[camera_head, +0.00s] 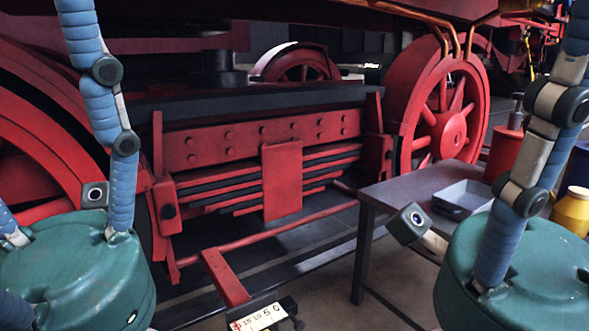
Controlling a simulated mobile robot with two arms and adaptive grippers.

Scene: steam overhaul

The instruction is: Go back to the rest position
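Both of my arms, in blue sleeves with dark round joints, show at the left and right sides of the head view. Neither gripper's fingers can be made out, so I cannot see whether either one is open or holds anything. The task names no other object.
A grey table (415,195) stands at the right, with a shallow grey tray (463,198), a red container (503,152) and a yellow container (572,211). Ahead is a red-and-black locomotive frame (282,185) with a large red wheel (440,110). A numbered plate (262,318) shows at the bottom.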

